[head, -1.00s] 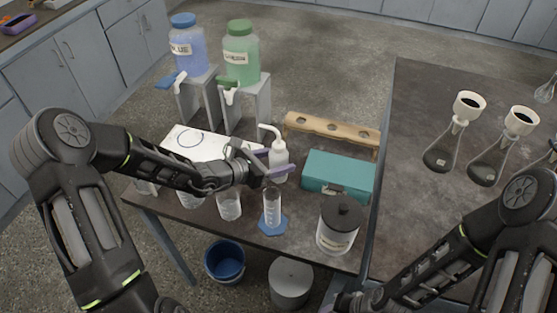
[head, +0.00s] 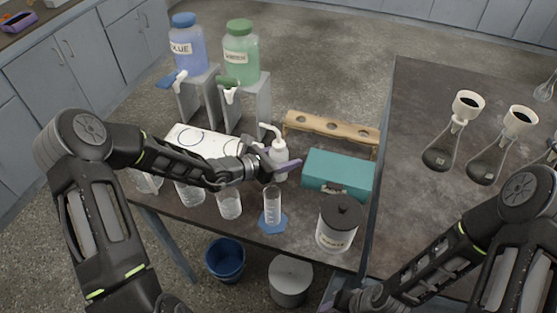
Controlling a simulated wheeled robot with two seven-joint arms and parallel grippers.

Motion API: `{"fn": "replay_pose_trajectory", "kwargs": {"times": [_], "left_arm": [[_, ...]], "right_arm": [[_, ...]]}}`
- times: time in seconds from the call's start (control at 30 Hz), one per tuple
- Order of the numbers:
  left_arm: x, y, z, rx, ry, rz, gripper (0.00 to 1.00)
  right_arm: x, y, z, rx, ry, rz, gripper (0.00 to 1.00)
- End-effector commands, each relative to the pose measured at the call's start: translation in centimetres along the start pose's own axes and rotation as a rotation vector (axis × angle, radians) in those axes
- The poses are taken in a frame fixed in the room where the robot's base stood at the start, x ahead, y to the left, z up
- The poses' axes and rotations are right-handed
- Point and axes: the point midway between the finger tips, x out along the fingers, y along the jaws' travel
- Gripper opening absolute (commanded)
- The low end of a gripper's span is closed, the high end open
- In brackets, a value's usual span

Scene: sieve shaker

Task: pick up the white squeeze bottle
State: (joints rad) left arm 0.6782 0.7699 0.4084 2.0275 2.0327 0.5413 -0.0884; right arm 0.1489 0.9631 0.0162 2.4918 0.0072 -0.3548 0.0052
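The white squeeze bottle (head: 279,152) stands upright on the dark table, its bent spout pointing left. My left gripper (head: 276,158) comes in from the left at the bottle's body. One purple finger passes across the near side of the bottle and the other is at its far left side. The fingers look spread around the bottle, and I cannot see clear contact. My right gripper (head: 335,304) is only partly in view at the bottom edge, and its fingers are mostly cut off.
A teal box (head: 338,174) and a wooden rack (head: 330,128) stand right of the bottle. A graduated cylinder (head: 272,208), beakers (head: 229,204) and a lidded jar (head: 340,224) stand in front. Blue (head: 188,48) and green (head: 240,55) dispensers stand behind.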

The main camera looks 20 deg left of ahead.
Motion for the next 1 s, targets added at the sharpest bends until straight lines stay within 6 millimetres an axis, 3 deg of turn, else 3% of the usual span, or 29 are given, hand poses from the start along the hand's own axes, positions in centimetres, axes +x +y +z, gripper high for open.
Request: {"fn": "replay_pose_trajectory", "kwargs": {"times": [0.2,0.53,1.0], "left_arm": [[0.0,0.0,0.1,0.001,-0.002,0.0,0.37],[-0.4,0.1,1.0,0.004,-0.002,0.001,0.37],[-3.5,0.1,8.4,0.005,-0.001,0.002,0.37]], "right_arm": [[0.0,0.0,0.0,0.0,0.0,0.0,0.36],[0.1,0.0,0.0,0.0,0.001,0.0,0.36],[0.5,0.1,-0.1,-0.001,0.002,-0.002,0.36]]}}
